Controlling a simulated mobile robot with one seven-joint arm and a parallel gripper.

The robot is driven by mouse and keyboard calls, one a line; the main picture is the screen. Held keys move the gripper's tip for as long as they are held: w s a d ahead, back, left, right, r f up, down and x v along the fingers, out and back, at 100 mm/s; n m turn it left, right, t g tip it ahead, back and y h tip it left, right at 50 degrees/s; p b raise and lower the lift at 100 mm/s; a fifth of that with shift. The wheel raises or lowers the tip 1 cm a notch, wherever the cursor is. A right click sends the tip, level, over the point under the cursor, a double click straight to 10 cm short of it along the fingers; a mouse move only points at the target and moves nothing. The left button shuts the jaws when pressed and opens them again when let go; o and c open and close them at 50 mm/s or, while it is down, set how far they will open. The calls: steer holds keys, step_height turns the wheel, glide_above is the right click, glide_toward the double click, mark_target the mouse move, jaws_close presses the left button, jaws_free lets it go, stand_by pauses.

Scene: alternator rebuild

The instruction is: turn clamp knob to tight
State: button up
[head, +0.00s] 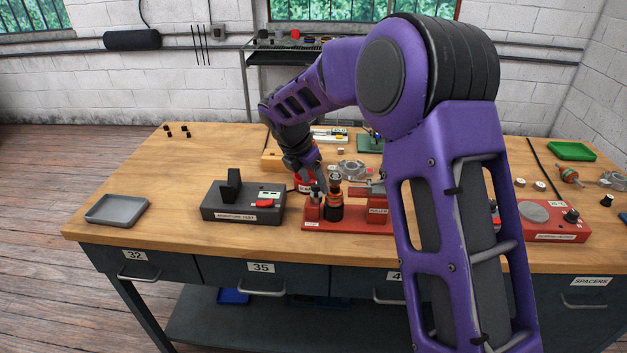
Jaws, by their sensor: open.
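A red bench fixture (346,223) sits near the front middle of the workbench. A black knob (315,192) tops its left post, above a small white label too small to read; it looks like the clamp knob, but I cannot tell its setting. A dark cylindrical part (335,200) stands upright just right of the knob. My gripper (314,181) points down just behind and above the knob. It is open, with nothing visible in it. Its fingertips are small and partly hidden, so I cannot tell whether they touch the knob.
A dark test box (238,213) with a red lever stands left of the fixture, and a grey tray (117,210) farther left. My purple arm hides much of the right bench. A red unit (548,222) and a green tray (571,151) stand right. Bench between grey tray and test box is clear.

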steer(key=shift+w+f, duration=0.1)
steer(key=shift+f, duration=0.1)
steer(key=shift+c, duration=0.2)
jaws_close()
